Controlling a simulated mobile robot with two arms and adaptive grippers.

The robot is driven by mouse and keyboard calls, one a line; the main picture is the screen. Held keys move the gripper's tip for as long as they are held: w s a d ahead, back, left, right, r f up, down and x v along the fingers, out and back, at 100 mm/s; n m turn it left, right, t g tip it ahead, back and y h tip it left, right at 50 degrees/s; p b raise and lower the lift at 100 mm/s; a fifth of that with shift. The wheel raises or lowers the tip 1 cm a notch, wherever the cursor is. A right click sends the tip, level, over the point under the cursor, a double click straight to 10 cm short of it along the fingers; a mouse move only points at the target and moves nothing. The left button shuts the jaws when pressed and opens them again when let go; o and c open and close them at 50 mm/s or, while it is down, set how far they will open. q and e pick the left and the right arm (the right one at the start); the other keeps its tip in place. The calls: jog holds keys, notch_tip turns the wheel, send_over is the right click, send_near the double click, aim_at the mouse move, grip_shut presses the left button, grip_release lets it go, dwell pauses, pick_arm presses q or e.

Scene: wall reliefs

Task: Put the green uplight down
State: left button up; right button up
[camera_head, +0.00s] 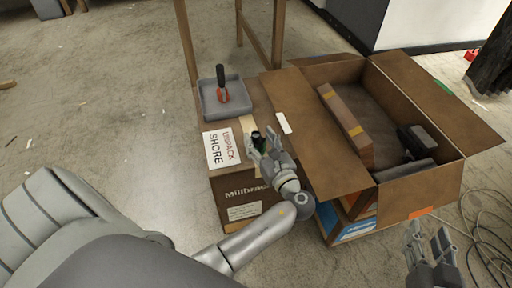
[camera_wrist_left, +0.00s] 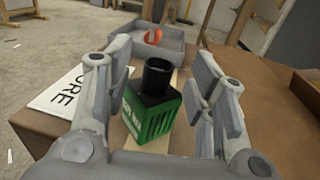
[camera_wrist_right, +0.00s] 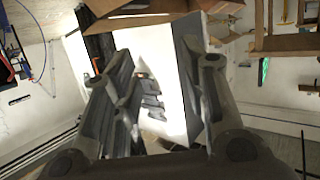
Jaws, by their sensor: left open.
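The green uplight (camera_wrist_left: 152,112), a green block with a black cylinder on top, stands on the closed cardboard box's light tape strip in the left wrist view, slightly tilted in the picture. In the head view the uplight (camera_head: 257,138) is largely hidden by my left gripper (camera_head: 265,147). That gripper is open, with its fingers on either side of the uplight and gaps visible between them and it. My right gripper (camera_head: 430,240) is open and empty at the lower right, beside the large open box.
A grey tray (camera_head: 208,112) with a red-and-black tool (camera_head: 222,88) sits on the closed box (camera_head: 236,188), near a white label (camera_head: 222,148). The open carton (camera_head: 425,195) to the right holds a long brown block (camera_head: 343,118) and dark items. Cables (camera_head: 490,235) lie on the floor.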

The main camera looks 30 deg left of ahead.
pick_arm(q)
jog(key=shift+x, duration=1.3)
grip_shut()
pick_arm(e)
jog(key=r, duration=0.1)
jog(key=r+t, duration=0.1)
jog(key=w+r+t, duration=0.1)
jog(key=shift+a+y, duration=0.35)
jog(key=shift+y, duration=0.05)
